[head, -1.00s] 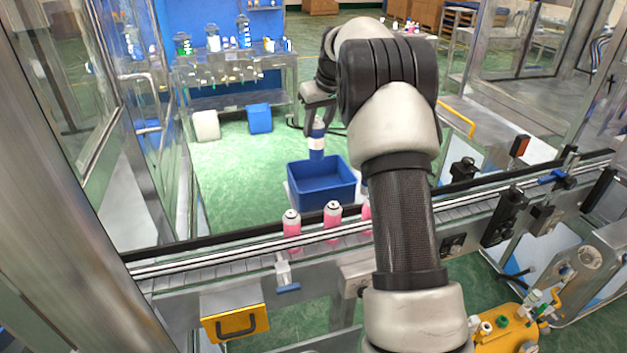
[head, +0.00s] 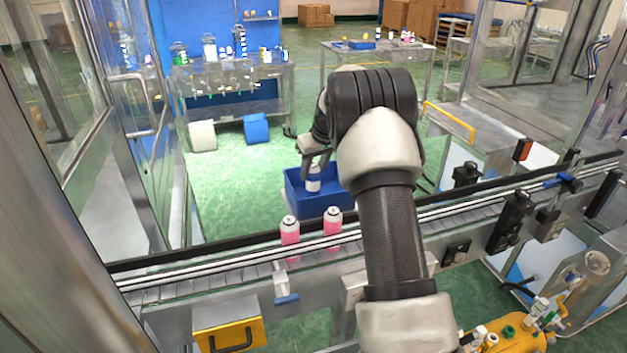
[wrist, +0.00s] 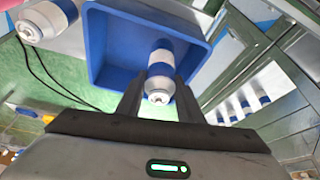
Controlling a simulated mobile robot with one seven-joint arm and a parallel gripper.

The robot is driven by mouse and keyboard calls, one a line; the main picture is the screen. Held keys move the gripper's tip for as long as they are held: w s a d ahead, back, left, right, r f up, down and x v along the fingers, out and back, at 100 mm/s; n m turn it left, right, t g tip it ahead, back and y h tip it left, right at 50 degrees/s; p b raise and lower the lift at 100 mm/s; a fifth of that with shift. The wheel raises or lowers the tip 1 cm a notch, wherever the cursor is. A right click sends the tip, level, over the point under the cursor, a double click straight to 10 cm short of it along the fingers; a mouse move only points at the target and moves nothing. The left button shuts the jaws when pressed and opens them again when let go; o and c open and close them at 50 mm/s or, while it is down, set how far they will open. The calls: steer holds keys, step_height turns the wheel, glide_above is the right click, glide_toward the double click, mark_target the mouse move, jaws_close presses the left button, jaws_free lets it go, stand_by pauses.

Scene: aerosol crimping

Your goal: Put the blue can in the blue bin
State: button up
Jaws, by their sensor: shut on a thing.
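Two pink cans (head: 290,232) (head: 333,222) stand on the conveyor (head: 200,265) in front of the bin. Green floor lies left of the bin.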

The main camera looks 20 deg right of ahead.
mark_target(313, 178)
steer(key=shift+f, duration=1.6)
steer(key=shift+f, duration=0.2)
steer(key=o, duration=1.3)
steer(key=shift+r, duration=0.1)
